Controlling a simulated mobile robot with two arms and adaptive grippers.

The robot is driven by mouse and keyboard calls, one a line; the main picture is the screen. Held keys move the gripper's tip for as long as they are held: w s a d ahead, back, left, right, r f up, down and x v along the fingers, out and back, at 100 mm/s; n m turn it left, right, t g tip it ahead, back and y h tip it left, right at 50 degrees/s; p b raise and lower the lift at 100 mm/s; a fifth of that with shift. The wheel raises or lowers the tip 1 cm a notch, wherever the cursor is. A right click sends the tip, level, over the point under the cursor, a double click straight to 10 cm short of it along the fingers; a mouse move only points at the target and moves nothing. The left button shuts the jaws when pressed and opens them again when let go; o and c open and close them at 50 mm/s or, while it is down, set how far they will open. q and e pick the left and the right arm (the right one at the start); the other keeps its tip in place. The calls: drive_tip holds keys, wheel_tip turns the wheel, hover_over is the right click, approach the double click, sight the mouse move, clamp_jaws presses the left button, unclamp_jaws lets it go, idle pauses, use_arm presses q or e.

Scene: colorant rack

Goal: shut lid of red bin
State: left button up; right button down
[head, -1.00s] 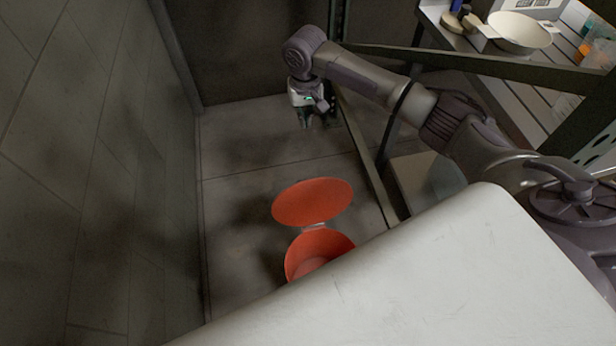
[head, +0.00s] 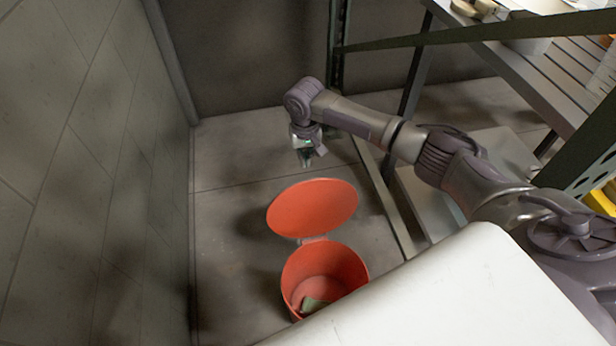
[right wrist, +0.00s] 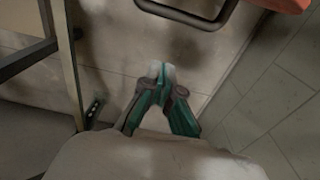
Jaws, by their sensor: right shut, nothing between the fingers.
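The red bin (head: 325,277) stands on the floor in the lower middle of the head view, partly hidden by my white body. Its round red lid (head: 313,207) is open, tipped back on the far side of the bin at the hinge. Something small and greenish lies inside the bin. My right gripper (head: 305,160) is beyond the lid, apart from it, pointing down. In the right wrist view its fingertips (right wrist: 162,72) are together with nothing between them. A red edge (right wrist: 288,4) shows at the top right there. My left gripper is not in view.
A metal shelf rack (head: 380,200) stands to the right, its lower frame close to the bin. A wall (head: 80,180) runs along the left and a dark wall closes the back. Bare floor (head: 230,225) lies left of the bin.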

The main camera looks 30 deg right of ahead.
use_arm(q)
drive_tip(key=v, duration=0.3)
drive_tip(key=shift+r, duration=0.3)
use_arm(e)
drive_tip(key=s, duration=0.1)
drive_tip(key=s+f, duration=0.1)
drive_tip(key=s+a+f, duration=0.1)
drive_tip(key=shift+s, duration=0.35)
